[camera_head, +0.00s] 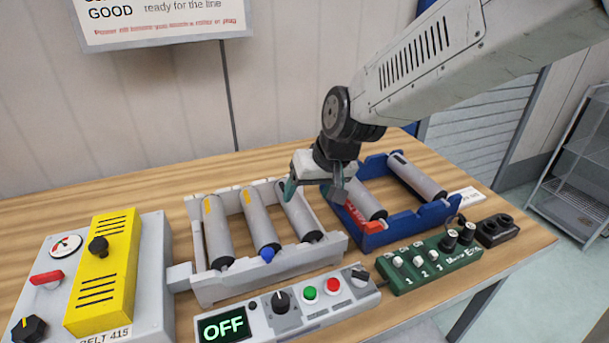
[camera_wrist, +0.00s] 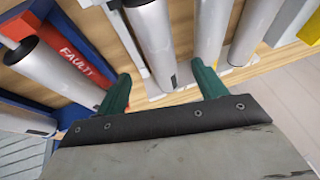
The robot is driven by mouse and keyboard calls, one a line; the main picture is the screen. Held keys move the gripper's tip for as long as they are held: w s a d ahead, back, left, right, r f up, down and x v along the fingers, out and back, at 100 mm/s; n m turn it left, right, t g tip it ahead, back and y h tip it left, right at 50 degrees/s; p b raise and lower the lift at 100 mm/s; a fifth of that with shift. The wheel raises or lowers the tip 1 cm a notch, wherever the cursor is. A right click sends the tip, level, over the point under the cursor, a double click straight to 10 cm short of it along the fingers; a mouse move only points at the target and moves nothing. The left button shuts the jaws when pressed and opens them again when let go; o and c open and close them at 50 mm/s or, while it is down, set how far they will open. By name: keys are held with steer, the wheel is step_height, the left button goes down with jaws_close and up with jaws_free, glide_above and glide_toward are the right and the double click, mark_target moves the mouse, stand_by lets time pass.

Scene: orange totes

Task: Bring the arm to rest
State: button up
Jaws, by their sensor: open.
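My gripper (camera_head: 312,188) hangs above the gap between the pale grey tray and the blue tray, near their back ends. In the wrist view its two green fingers (camera_wrist: 163,88) are spread apart with nothing held between them. The wrist view shows grey rollers below and beyond the fingertips, one of them (camera_wrist: 150,38) between the fingers' lines. My arm reaches in from the upper right in the head view, bent down at the wrist.
The pale tray (camera_head: 330,249) holds 3 grey rollers. The blue tray (camera_head: 432,216) holds 2 rollers and a red "FAULTY" label (camera_wrist: 85,65). A control panel reading OFF (camera_head: 223,326), a green switch box (camera_head: 430,266) and a yellow-fronted box (camera_head: 103,270) stand around them.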

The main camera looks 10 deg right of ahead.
steer(key=s, duration=0.1)
steer(key=s+f+g, duration=0.1)
steer(key=s+d, duration=0.1)
steer(key=shift+s+f+g, duration=0.15)
steer(key=shift+g, duration=0.15)
steer(key=s, duration=0.1)
steer(key=s+d, duration=0.1)
steer(key=s+d+h, duration=0.1)
steer(key=shift+d+r+g, duration=0.1)
steer(key=shift+r+g, duration=0.25)
steer(key=shift+g, duration=0.05)
steer(key=s+d+r+m+h, duration=0.1)
steer(key=s+d+r, duration=0.3)
steer(key=s+d, duration=0.4)
steer(key=s+d+r+m+h, duration=0.1)
steer(key=s+d+r, duration=0.3)
steer(key=s+d, duration=0.5)
steer(key=shift+s+r+m, duration=0.2)
steer(key=shift+r+m, duration=0.15)
steer(key=shift+m, duration=0.05)
steer(key=shift+c, duration=0.2)
